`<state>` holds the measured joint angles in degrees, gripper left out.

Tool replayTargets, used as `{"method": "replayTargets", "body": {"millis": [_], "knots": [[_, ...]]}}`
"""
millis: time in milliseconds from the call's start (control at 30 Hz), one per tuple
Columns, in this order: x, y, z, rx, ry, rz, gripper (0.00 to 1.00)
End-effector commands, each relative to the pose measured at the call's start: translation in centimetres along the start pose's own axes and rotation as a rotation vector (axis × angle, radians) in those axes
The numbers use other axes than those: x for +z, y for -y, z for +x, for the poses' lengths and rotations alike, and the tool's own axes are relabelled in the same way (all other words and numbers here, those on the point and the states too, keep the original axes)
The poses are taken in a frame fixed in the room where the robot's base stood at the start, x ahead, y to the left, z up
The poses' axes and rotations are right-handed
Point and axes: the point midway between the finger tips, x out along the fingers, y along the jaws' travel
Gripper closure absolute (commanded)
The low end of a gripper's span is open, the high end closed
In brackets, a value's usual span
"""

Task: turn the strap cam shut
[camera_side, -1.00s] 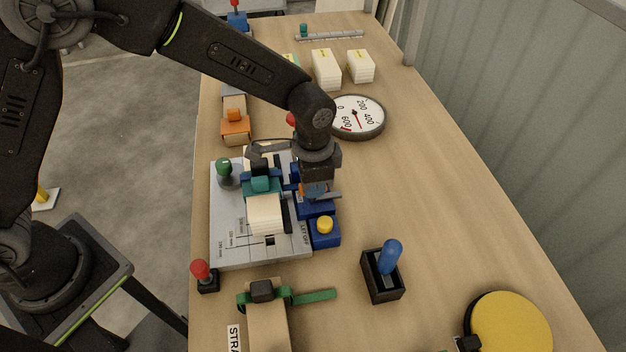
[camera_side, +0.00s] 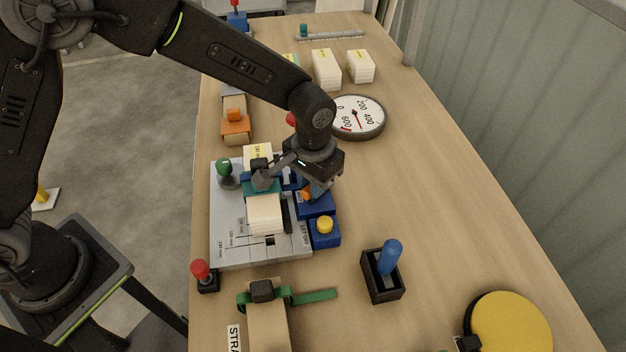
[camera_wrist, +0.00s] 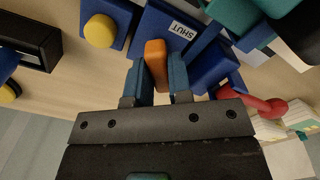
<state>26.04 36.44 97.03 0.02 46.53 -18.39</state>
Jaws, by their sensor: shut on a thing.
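The strap cam is an orange lever (camera_side: 306,195) on a blue block (camera_side: 313,208) at the right edge of the grey plate. My gripper (camera_side: 314,188) is down on it in the side view and partly hides it. In the wrist view the orange cam (camera_wrist: 156,62) stands between the two blue-grey fingers of my gripper (camera_wrist: 158,80), which are shut on it. A SHUT label (camera_wrist: 181,30) shows on the blue block beside the cam, to its right in the wrist view.
A blue box with a yellow button (camera_side: 324,225) stands close in front of the cam. A teal clamp with a stack of pale cards (camera_side: 266,215) is to the left. A green knob (camera_side: 223,166) stands behind left.

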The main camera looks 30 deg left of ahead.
Motion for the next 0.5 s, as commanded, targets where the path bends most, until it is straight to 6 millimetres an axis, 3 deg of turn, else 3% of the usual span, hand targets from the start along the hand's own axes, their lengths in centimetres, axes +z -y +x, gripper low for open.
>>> {"method": "replayTargets", "body": {"millis": [500], "knots": [[0.00, -0.01, -0.01, 0.001, 0.001, -0.492, 1.00]]}}
